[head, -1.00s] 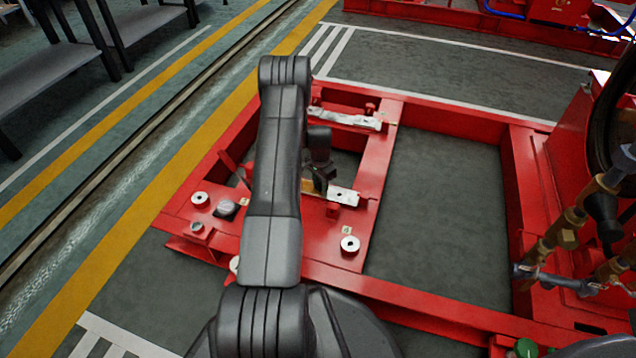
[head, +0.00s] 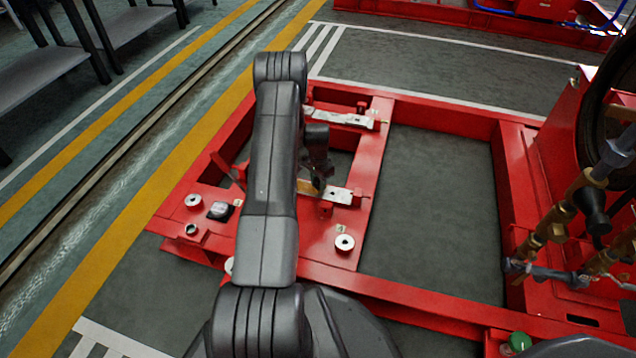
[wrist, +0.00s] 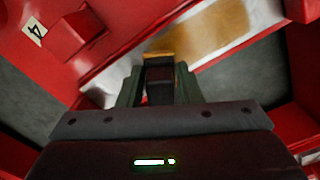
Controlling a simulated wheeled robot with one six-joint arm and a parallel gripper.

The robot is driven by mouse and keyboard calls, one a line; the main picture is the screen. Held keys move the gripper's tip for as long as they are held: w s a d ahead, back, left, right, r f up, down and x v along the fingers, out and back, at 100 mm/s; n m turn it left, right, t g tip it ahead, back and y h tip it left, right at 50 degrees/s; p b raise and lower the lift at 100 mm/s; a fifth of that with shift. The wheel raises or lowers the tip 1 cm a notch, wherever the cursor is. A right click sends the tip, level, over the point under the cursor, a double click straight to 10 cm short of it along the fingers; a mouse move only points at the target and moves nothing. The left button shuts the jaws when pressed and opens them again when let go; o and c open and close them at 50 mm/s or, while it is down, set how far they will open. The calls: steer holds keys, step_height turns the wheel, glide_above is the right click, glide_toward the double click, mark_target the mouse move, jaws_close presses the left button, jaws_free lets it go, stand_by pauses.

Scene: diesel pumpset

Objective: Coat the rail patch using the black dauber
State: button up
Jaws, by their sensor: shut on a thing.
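My gripper (head: 318,186) is low over the near metal rail (head: 338,195) on the red frame. In the wrist view the gripper (wrist: 160,92) is shut on the black dauber (wrist: 160,88), whose dark body sits between the greenish fingers. A tan edge at the dauber's far end lies over the rail (wrist: 103,87); I cannot tell if it touches. A glossy amber-brown patch (wrist: 208,42) covers part of the rail's pale face. My arm hides the rail's left part in the head view.
A second metal rail (head: 345,119) lies farther back on the red frame (head: 370,215). A red block (wrist: 75,34) and a tag marked 4 (wrist: 34,29) flank the rail. Pipework (head: 560,230) stands at right.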

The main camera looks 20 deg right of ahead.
steer(key=shift+r+p, duration=1.5)
steer(key=shift+r, duration=2)
steer(key=shift+f, duration=0.1)
steer(key=w+a+b, duration=0.2)
steer(key=w+a, duration=0.5)
steer(key=a, duration=0.2)
steer(key=shift+a, duration=0.3)
steer(key=shift+w, duration=0.1)
